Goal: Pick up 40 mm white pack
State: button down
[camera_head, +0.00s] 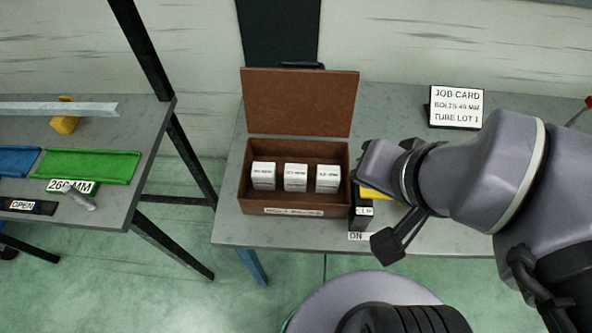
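Three white packs stand upright in a row inside an open brown box on the table: a left pack (264,176), a middle pack (296,177) and a right pack (327,178). Each has small dark print on its front, too small to read, so I cannot tell which is the 40 mm one. The brown box (284,211) has its lid raised at the back and a label on its front. My gripper (368,162) is just right of the box, beside its right wall and apart from the packs. Its fingers are not clearly visible, so its opening is unclear.
A job card (456,107) at the back right reads bolts 40 mm. A black labelled block (362,213) and a yellow item (377,193) sit right of the box, partly behind my arm. A second table (140,110) with green and blue trays stands left across a gap.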

aim_at(264, 175)
jog(key=k+l+z, duration=0.1)
jog(key=z, duration=0.25)
jog(key=l+z, duration=0.2)
jog(key=z, duration=0.15)
jog(key=k+l+z, duration=0.1)
jog(key=z, duration=0.25)
jog(key=l, duration=0.1)
